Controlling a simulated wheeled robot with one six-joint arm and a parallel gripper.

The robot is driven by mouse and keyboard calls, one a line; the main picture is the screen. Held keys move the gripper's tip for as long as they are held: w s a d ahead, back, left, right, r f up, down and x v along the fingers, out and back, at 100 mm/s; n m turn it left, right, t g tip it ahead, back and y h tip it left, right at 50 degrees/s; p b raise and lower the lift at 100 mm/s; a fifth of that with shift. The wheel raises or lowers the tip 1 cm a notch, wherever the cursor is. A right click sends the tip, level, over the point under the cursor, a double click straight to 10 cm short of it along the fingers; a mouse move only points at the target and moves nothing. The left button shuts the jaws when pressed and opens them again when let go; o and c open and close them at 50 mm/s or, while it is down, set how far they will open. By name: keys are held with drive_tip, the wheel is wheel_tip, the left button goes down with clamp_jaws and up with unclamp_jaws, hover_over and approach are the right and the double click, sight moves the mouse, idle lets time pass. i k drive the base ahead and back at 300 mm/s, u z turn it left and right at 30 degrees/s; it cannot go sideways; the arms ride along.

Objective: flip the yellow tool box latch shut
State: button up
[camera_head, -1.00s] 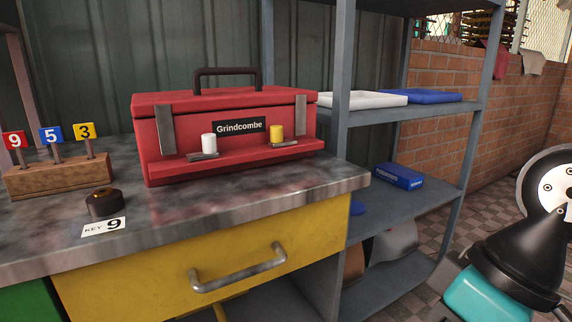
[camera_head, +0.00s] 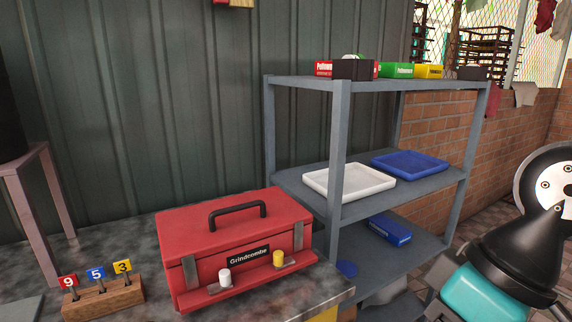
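The red tool box (camera_head: 215,246) marked "Grindcombe" stands on the grey workbench, its lid down and its black handle on top. The yellow latch knob (camera_head: 279,258) is at the right of its front, on a small metal lever resting out on the front ledge. The white latch knob (camera_head: 225,277) is at the left of the front, on a similar lever. My arm shows at the right edge, well apart from the box. My gripper is outside the view.
A wooden block (camera_head: 104,298) with tags 9, 5 and 3 stands left of the box. A grey shelf rack (camera_head: 341,150) stands close on the right, holding a white tray (camera_head: 348,181), a blue tray (camera_head: 409,164) and small boxes on top. A corrugated wall is behind.

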sight(280, 262)
drive_tip(key=z, duration=0.05)
drive_tip(key=k, duration=0.5)
drive_tip(key=u, duration=1.3)
drive_tip(key=i, duration=0.6)
drive_tip(key=z, duration=0.75)
